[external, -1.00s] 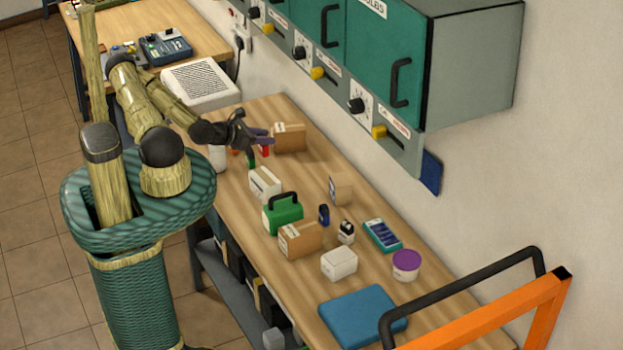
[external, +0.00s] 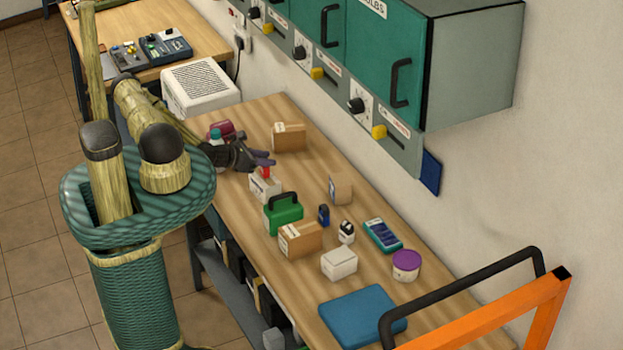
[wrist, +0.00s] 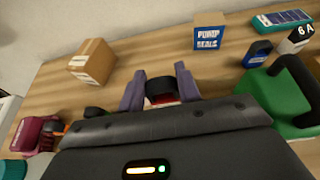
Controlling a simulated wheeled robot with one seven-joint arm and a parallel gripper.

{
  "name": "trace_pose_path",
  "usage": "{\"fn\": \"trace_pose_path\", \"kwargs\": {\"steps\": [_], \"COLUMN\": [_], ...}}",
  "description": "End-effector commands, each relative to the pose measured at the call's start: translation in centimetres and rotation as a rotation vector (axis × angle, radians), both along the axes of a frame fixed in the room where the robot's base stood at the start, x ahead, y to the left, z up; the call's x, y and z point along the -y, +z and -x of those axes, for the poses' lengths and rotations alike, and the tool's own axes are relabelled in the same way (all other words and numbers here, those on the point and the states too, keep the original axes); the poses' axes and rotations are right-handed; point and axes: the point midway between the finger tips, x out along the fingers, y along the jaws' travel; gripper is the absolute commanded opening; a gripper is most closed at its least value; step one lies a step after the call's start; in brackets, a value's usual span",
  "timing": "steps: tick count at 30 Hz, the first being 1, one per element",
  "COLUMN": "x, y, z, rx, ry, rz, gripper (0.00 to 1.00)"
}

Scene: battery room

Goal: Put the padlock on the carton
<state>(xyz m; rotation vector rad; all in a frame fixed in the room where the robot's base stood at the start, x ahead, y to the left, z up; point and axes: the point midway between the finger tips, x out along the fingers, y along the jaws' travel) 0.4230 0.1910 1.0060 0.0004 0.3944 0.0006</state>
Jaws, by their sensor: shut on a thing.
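My gripper (external: 262,160) is shut on a small red thing with a dark top, likely the padlock (external: 265,172). In the wrist view the dark top (wrist: 158,91) shows between the two purple fingers, with a bit of red and white below it. In the external view the red thing is at the top of a small white box (external: 264,188); I cannot tell if they touch. A brown carton with a white label (external: 289,138) stands farther back; it also shows at left in the wrist view (wrist: 92,62). Another brown carton (external: 300,240) stands nearer the front.
A green case with a black handle (external: 284,215) stands close by. The pump seals box (external: 341,190), a blue item (external: 323,214), a white box (external: 339,264) and a purple-lidded tub (external: 406,265) stand beyond. Bare wood lies around the farther carton.

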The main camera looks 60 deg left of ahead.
Motion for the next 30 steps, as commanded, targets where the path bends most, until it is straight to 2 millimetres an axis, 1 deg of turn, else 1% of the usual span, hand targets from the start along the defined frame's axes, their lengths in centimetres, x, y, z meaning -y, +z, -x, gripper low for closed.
{"fn": "trace_pose_path", "kwargs": {"steps": [12, 13, 15, 16, 23, 27, 30], "x": [0.03, 0.02, 0.02, 0.02, 0.01, 0.01, -0.09], "y": [-0.72, -0.64, -0.59, -0.59, -0.58, -0.22, -0.18], "z": [-0.01, 0.00, 0.00, 0.00, -0.01, -0.01, 0.77], "rx": [0.002, 0.001, 0.001, 0.001, 0.001, 0.001, 0.001], "ry": [-0.001, -0.002, -0.002, -0.002, -0.001, -0.001, 0.001], "rz": [-0.001, -0.001, -0.001, -0.001, -0.002, -0.002, -0.001], "gripper": [0.08, 0.37, 0.51, 0.55, 0.55, 0.55, 0.55]}}
